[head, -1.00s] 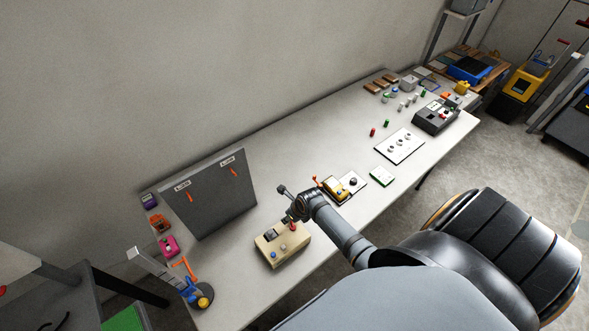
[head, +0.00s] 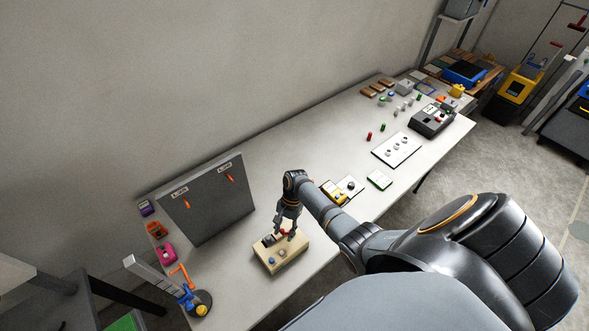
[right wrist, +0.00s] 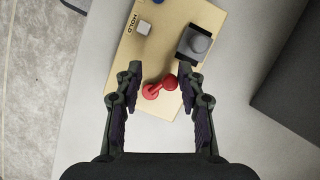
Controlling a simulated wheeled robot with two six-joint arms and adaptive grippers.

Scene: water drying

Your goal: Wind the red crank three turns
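The red crank (right wrist: 158,87) sits on a beige box (right wrist: 143,67), with a round hub and a red knob at the end of its short arm. In the head view the box (head: 284,256) stands on the table, and my gripper mostly hides the crank. My right gripper (head: 283,235) points down just over the box. In the right wrist view the right gripper (right wrist: 158,85) is open, its fingers on either side of the crank and apart from it. My left gripper is not in view.
A dark upright panel (head: 215,205) stands behind. A yellow device (head: 333,194) lies to the right.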

